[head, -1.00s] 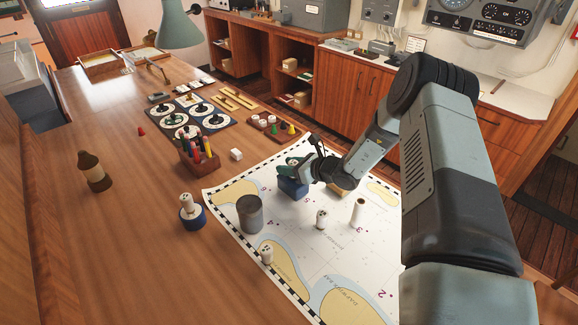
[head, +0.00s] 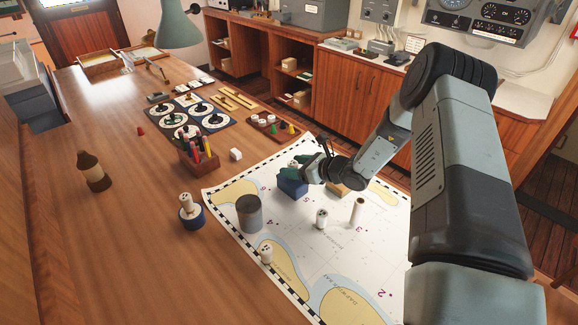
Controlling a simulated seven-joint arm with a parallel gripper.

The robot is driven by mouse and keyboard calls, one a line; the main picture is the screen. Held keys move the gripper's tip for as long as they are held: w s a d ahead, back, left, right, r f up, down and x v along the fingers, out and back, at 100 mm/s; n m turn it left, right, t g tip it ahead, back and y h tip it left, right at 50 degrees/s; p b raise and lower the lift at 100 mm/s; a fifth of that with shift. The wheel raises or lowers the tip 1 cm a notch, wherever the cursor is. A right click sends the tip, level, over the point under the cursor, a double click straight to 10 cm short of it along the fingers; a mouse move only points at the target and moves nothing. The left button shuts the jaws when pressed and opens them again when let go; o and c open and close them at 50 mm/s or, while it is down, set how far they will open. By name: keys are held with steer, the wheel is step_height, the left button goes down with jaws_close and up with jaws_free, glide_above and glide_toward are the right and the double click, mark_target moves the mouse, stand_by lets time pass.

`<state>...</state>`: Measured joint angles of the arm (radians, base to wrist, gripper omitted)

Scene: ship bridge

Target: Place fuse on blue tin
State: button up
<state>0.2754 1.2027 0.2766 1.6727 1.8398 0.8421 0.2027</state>
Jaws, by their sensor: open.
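A white fuse (head: 186,203) with dark dots on its top stands upright on the round blue tin (head: 192,219), on the bare wood left of the chart. Similar white pieces stand on the chart: one at its near left edge (head: 266,252) and one near its middle (head: 321,218). My gripper (head: 301,172) is open, low over the far part of the chart, beside a blue block (head: 291,187). It is well apart from the blue tin. Its fingertips are small and partly hidden.
A grey can (head: 250,214) stands on the chart between the blue tin and my gripper. A pen box (head: 199,158), a white cube (head: 236,155) and a brown bottle (head: 94,171) stand on the table. The near left wood is clear.

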steer(key=v, duration=0.9)
steer(key=shift+d+r, duration=0.1)
